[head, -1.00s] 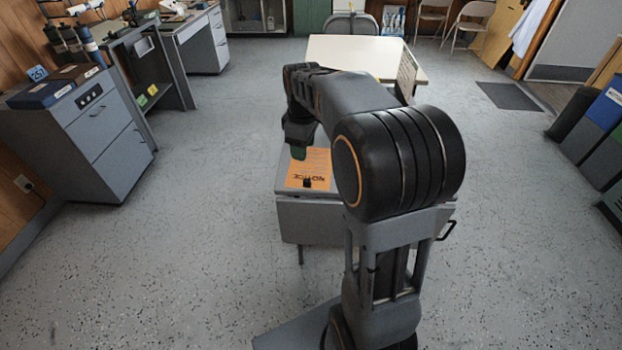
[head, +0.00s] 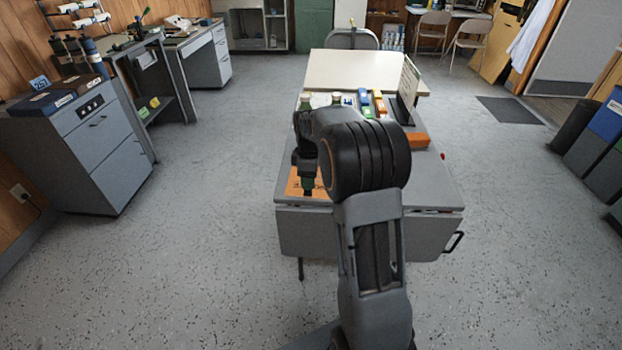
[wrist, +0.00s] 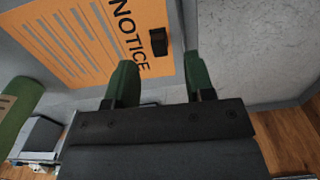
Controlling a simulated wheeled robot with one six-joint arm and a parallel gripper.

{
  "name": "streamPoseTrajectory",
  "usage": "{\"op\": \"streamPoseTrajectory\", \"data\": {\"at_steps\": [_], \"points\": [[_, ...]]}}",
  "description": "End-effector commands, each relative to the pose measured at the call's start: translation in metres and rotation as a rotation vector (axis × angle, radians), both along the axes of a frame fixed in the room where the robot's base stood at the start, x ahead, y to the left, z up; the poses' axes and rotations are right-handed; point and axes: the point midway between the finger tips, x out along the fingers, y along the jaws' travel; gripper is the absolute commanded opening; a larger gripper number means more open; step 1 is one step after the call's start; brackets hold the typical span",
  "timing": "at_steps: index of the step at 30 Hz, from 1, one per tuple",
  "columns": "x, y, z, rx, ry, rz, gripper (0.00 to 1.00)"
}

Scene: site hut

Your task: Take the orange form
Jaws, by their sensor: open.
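The orange form (wrist: 75,40) lies on a grey desk top (head: 425,190). It bears the word NOTICE and lines of print, with a small black block (wrist: 158,42) at its edge. In the head view the form (head: 293,182) is partly hidden by my arm. My gripper (wrist: 160,75) is open and empty, its two green fingers pointing toward the form's edge and the black block. The block shows between and just beyond the fingertips. I cannot tell how high the fingers are above the form. In the head view my gripper (head: 308,188) shows over the form.
Behind my arm the desk holds an orange box (head: 417,140), an upright sign (head: 407,85) and several coloured items. A green cylinder (wrist: 18,105) is in the wrist view.

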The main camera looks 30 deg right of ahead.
Motion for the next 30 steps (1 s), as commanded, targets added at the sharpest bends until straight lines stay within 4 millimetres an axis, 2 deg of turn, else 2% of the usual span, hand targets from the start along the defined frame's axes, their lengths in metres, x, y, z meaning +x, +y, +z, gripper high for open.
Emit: {"op": "streamPoseTrajectory", "data": {"at_steps": [6,10,21,30], "points": [[0.000,-0.002,-0.031,0.001,0.003,0.000,0.49],[0.000,-0.002,-0.044,0.000,0.002,0.000,0.49],[0.000,-0.002,-0.050,0.000,0.000,0.000,0.48],[0.000,-0.002,-0.050,0.000,0.000,0.000,0.19]]}}
